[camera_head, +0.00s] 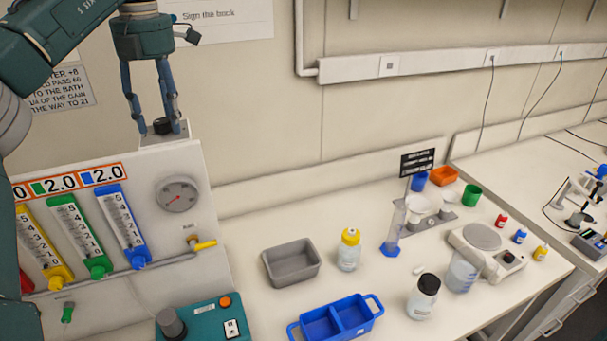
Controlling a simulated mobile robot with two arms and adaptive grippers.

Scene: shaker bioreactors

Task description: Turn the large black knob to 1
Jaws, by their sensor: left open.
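My left gripper (157,122) comes down from the upper left, pointing downward, with its fingers spread apart. A black knob (162,127) sits on a small light block on top of the white panel (172,158), between or just behind the fingertips. I cannot tell whether the fingers touch it. Its scale marks are too small to read. Another large dark grey knob (171,323) stands on the teal box (205,325) at the bottom, well below the gripper. I cannot tell which knob is the one named. My right gripper is out of view.
The panel carries coloured flow tubes (125,225), a round gauge (178,194) and a yellow-handled valve (201,244). On the bench are a grey tray (291,278), a blue two-part tray (335,321), bottles (349,250) and a scale (487,255). The space above the bench is clear.

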